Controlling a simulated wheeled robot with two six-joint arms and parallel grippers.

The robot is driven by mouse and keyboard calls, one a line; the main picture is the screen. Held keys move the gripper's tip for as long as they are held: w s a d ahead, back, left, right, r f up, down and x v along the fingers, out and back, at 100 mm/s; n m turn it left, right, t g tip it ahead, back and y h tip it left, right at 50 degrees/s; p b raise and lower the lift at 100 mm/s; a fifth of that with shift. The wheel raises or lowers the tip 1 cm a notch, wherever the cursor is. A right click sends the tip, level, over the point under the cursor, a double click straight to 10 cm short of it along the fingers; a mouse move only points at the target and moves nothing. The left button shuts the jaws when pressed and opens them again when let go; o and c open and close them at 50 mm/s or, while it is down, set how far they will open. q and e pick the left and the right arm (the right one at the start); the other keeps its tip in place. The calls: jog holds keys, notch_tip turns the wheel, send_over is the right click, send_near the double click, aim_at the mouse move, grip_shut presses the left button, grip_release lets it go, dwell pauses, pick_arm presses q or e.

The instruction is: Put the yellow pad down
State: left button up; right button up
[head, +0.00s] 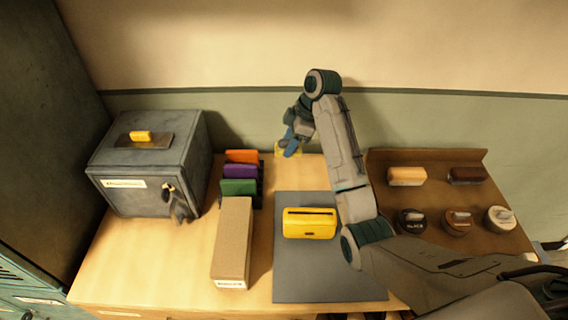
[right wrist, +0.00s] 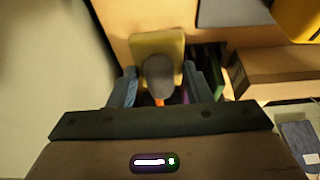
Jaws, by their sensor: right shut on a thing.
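The yellow pad (right wrist: 150,45) is a pale yellow block with a dark grey knob (right wrist: 159,75) in the right wrist view. My right gripper (right wrist: 160,90) is shut on it, with the blue-grey fingers on either side of the knob. In the head view my right gripper (head: 291,142) reaches to the back edge of the table by the wall, and only slivers of the pad (head: 279,150) show behind the fingers. I cannot tell whether the pad touches the table. My left gripper is not in view.
Orange (head: 241,156), purple (head: 240,171) and green (head: 238,187) upright pieces stand left of my gripper, behind a long cardboard box (head: 232,240). A yellow device (head: 309,224) sits on a grey mat (head: 330,285). A dark box (head: 145,180) stands left; a brown tray (head: 430,190) holds several pieces right.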

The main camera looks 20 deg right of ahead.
jog(key=f, duration=0.2)
jog(key=f+p, duration=0.1)
jog(key=f, duration=0.2)
jog(key=shift+s+a+f, duration=0.1)
jog(key=shift+s+f, duration=0.05)
jog(key=shift+s, duration=0.05)
notch_tip(320, 180, down, 4)
jog(key=shift+r+p, duration=0.1)
jog(key=shift+p, duration=0.6)
jog(key=shift+f, duration=0.4)
jog(key=shift+f, duration=0.15)
jog(key=o, duration=1)
jog(key=shift+o, duration=0.2)
